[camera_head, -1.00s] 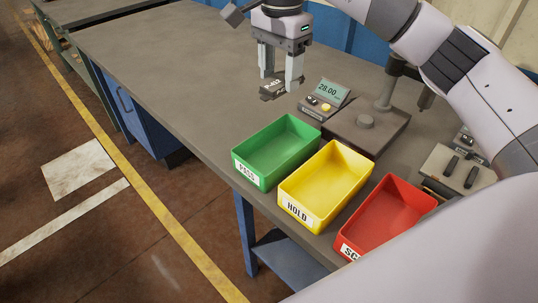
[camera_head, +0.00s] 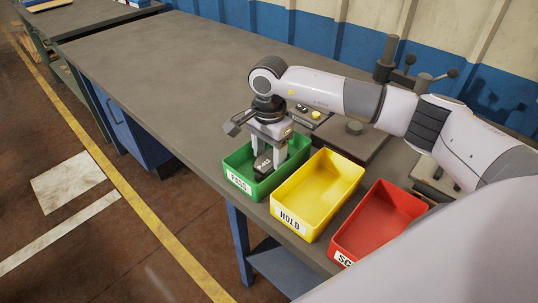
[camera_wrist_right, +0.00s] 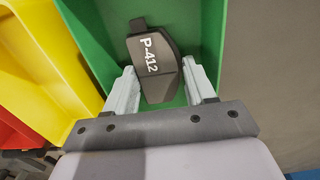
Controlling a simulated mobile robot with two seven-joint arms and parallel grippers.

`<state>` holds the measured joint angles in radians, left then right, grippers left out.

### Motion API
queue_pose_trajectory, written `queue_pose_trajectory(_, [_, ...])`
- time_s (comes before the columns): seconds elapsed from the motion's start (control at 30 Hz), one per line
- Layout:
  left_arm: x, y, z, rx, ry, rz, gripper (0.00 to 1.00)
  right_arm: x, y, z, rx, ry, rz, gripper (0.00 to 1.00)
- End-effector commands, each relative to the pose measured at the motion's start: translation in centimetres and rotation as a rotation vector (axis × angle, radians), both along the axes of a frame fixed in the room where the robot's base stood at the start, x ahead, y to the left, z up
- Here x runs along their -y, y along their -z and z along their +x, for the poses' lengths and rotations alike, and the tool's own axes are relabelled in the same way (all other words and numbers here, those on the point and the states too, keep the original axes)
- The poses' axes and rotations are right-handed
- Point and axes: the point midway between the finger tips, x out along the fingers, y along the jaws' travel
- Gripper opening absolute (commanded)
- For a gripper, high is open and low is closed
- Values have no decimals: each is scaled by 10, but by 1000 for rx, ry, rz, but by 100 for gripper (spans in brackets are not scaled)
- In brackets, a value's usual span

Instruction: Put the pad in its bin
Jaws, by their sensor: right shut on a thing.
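The dark pad (camera_head: 264,162) is held between the fingers of my right gripper (camera_head: 269,157), inside the outline of the green bin (camera_head: 286,180) labelled PASS. In the right wrist view the pad (camera_wrist_right: 153,62) shows the marking P-412, with the gripper's fingers (camera_wrist_right: 160,85) on either side and the green bin (camera_wrist_right: 92,28) around it. I cannot tell whether the pad touches the bin floor. The yellow bin (camera_head: 320,190) labelled HOLD and the red bin (camera_head: 380,215), its label partly hidden, are empty. My left gripper is not in view.
The grey bench top (camera_head: 170,75) is clear to the left. A gauge stand (camera_head: 355,138) stands behind the bins, partly hidden by my right arm. The bins sit side by side near the bench's front edge.

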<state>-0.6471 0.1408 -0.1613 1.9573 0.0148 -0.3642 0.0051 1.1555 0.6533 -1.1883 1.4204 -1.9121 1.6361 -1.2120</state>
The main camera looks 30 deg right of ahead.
Motion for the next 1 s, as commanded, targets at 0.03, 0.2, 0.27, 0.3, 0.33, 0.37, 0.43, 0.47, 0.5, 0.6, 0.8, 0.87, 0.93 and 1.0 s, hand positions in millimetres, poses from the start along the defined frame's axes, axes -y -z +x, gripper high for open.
queue_pose_trajectory(0.03, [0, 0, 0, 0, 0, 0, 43, 0, 7, 0, 0, 0, 1, 13])
queue_pose_trajectory(0.2, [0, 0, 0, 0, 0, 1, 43, 0, 12, 0, 3, -1, 1, 13])
queue_pose_trajectory(0.27, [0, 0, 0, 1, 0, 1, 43, 0, 12, 0, 3, -1, 1, 13])
queue_pose_trajectory(0.3, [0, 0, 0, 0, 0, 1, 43, 0, 12, 0, 3, -1, 1, 13])
queue_pose_trajectory(0.33, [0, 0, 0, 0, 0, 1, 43, 0, 12, 0, 3, -1, 1, 13])
queue_pose_trajectory(0.37, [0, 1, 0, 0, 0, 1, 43, 0, 13, 0, 3, -1, 1, 13])
queue_pose_trajectory(0.43, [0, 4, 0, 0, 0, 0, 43, 0, 16, 0, 3, 0, 1, 13])
queue_pose_trajectory(0.47, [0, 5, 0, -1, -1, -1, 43, 0, 17, 0, 3, 0, 1, 13])
queue_pose_trajectory(0.5, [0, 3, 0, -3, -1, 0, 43, 0, 16, 0, 2, 0, 1, 65])
queue_pose_trajectory(0.6, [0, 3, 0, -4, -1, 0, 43, 0, 15, 0, 1, 0, 0, 65])
queue_pose_trajectory(0.8, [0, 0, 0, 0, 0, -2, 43, 0, 15, 0, 1, 0, 0, 65])
queue_pose_trajectory(0.87, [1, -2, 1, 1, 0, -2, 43, 0, 12, 0, 1, 0, 0, 65])
queue_pose_trajectory(0.93, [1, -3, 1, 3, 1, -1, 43, 0, 7, 1, 3, 0, 1, 65])
queue_pose_trajectory(1.0, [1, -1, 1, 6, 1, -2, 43, 0, -3, 1, 5, 0, 1, 65])
